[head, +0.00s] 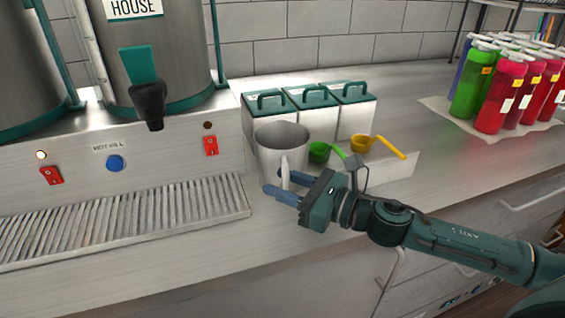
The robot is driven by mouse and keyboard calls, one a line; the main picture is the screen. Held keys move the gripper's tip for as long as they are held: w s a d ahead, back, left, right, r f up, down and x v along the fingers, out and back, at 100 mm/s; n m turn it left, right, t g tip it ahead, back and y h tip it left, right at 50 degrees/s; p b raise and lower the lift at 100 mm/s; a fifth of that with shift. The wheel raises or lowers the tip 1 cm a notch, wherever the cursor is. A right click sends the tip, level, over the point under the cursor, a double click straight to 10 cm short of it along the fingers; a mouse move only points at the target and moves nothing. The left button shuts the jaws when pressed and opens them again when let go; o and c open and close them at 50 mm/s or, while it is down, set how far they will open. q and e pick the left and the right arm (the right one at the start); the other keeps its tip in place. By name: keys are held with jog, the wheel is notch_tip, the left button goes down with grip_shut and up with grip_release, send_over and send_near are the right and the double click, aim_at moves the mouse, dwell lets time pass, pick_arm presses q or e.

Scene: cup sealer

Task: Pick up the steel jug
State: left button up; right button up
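The steel jug (268,153) stands upright on the steel counter, in front of the lidded white containers. Its handle faces the front of the counter. My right gripper (275,182) is at the handle, with its blue fingers pointing left. The fingers are apart, one on each side of the lower handle, with a gap showing between them. Whether either finger touches the handle is not clear. The jug's inside looks empty from here. My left gripper is not in view.
Three white containers with teal lids (312,96) stand behind the jug. A green scoop (319,151) and a yellow scoop (361,144) are to its right. The dispenser with its drip grille (120,222) is at left. Coloured bottles (502,92) stand at far right.

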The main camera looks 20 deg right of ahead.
jog(key=c, duration=0.8)
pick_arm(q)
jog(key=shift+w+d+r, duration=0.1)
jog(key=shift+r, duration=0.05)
pick_arm(e)
grip_shut()
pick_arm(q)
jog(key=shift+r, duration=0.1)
pick_arm(e)
jog(key=shift+r, duration=0.1)
